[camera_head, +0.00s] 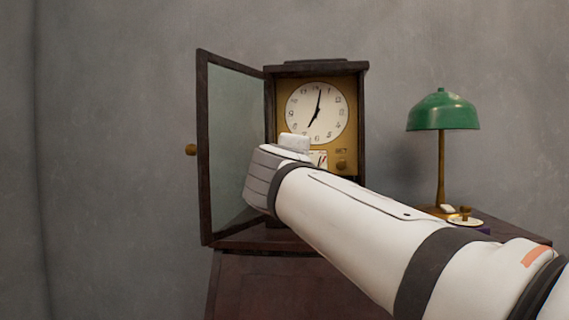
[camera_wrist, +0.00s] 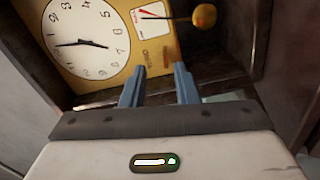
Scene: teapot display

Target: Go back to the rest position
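My gripper (camera_wrist: 158,85) shows in the wrist view with its two blue-grey fingers apart and nothing between them. It is in front of the lower part of a clock (camera_head: 318,112) with a white dial and a gold face. The clock face (camera_wrist: 85,40) also fills the upper left of the wrist view, with a small red-and-white dial (camera_wrist: 152,20) and a gold knob (camera_wrist: 204,15) beside it. In the head view my arm reaches in from the lower right, and its wrist hides the fingers and the lower part of the clock case.
The clock's glass door (camera_head: 236,145) stands open to the left, with a round knob (camera_head: 191,150) on its edge. A green lamp (camera_head: 443,110) stands on the right of the dark wooden cabinet (camera_head: 260,285), near a small white dish (camera_head: 465,221). The space left of the door is clear.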

